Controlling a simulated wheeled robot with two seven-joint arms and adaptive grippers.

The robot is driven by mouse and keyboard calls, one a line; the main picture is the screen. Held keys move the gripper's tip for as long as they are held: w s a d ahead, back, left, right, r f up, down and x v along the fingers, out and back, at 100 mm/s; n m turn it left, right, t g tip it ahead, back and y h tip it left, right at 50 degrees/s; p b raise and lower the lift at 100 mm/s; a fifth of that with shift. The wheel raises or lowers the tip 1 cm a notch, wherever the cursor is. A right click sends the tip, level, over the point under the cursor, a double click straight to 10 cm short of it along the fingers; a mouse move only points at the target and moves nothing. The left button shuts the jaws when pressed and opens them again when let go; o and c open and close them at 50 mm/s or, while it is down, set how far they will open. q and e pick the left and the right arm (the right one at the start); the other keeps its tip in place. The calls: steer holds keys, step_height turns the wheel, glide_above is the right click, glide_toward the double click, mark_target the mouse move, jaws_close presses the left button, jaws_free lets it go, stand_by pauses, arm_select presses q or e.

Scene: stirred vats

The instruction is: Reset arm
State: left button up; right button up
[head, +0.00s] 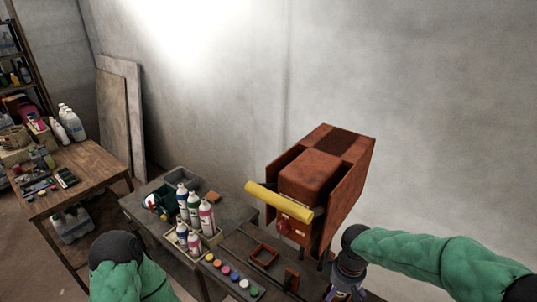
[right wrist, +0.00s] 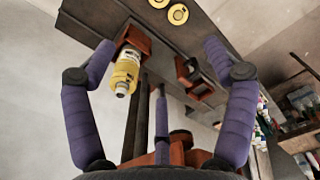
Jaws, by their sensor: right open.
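My right gripper (right wrist: 158,50) shows in the right wrist view with its two purple fingers spread wide and nothing between the tips. In the head view my right arm comes in from the right, and the right gripper (head: 343,285) points down beside the rust-red machine, its tips hard to make out. My left arm shows only as a green sleeve with a dark rounded end at the bottom left; the left gripper is out of view.
The rust-red machine with a yellow roller (head: 278,201) stands near the wall. A grey table (head: 150,205) holds several bottles, paint pots (head: 232,276) and a small frame (head: 264,255). A yellow bottle (right wrist: 124,72) shows in the wrist view. A wooden table (head: 90,180) stands left.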

steer(key=s+a+f+m+y, duration=0.1)
steer(key=a+f+m+y, duration=0.1)
steer(key=f, duration=0.6)
steer(key=s+a+f+m+y, duration=0.1)
steer(key=s+a+f+m, duration=0.15)
steer(key=f, duration=0.55)
steer(key=s+a+f+m, duration=0.3)
steer(key=s+f+m, duration=0.3)
steer(key=s+f, duration=0.55)
arm_select(q)
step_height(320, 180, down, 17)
steer(key=b, duration=1.6)
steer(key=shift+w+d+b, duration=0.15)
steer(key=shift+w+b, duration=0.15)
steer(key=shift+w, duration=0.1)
arm_select(e)
steer(key=w+a+f, duration=0.2)
steer(key=w+f, duration=0.1)
steer(key=f, duration=1.3)
steer(key=shift+f+n+y, duration=0.25)
steer(key=shift+n+y, duration=0.15)
steer(key=shift+n, duration=0.05)
